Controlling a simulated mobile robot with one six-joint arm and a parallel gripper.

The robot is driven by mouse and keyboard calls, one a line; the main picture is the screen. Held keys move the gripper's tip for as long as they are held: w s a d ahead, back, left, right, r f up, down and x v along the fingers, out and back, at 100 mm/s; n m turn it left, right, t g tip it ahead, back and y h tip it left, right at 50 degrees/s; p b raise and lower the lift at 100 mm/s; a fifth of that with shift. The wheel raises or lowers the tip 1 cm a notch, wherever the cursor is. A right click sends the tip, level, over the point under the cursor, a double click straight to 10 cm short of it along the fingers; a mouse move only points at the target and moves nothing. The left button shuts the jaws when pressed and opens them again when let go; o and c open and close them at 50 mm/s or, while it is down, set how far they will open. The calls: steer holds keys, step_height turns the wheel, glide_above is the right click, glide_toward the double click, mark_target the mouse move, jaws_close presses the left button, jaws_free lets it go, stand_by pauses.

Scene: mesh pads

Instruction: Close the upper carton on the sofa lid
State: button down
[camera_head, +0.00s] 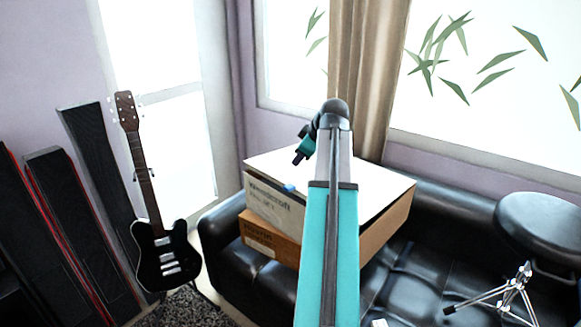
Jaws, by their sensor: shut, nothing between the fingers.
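The upper carton (275,207) has a pale printed front and a brown side, and sits on a brown lower carton (270,241) on the black sofa. Its white lid (385,182) looks flat or nearly flat across the top; I cannot tell whether a small gap is left. A small blue patch (289,188) shows at the front top edge. My gripper (297,160) is shut and empty, pointing down and left over the lid's left part. I cannot tell whether it touches the lid. My teal arm hides the middle of the lid and part of both cartons.
The black sofa (400,285) spreads below and right of the cartons. A black stool (545,225) and a chrome stand (512,290) are at the right. A black guitar (165,255) and tall dark panels (100,200) stand at left. A beige curtain (370,70) hangs behind.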

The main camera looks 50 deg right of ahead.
step_height(320, 180, up, 6)
steer(key=m+g+y+p, duration=0.2)
steer(key=m+g+p, duration=0.1)
steer(key=p, duration=1.2)
steer(key=shift+w+f+m+g, duration=0.1)
steer(key=shift+f+m+g, duration=0.05)
steer(key=shift+m+g, duration=0.2)
steer(key=shift+f, duration=0.15)
steer(key=p, duration=0.3)
glide_above(288, 186)
steer(key=s, duration=0.1)
steer(key=shift+s+d+f, duration=0.1)
steer(key=shift+f, duration=2.25)
steer(key=shift+d+f, duration=0.1)
steer(key=shift+f, duration=2.2)
steer(key=shift+a+f+p, duration=0.15)
steer(key=shift+f+p, duration=0.15)
steer(key=shift+f, duration=0.75)
steer(key=shift+a+f+p, duration=0.1)
steer(key=shift+f+p, duration=0.15)
steer(key=shift+f, duration=0.75)
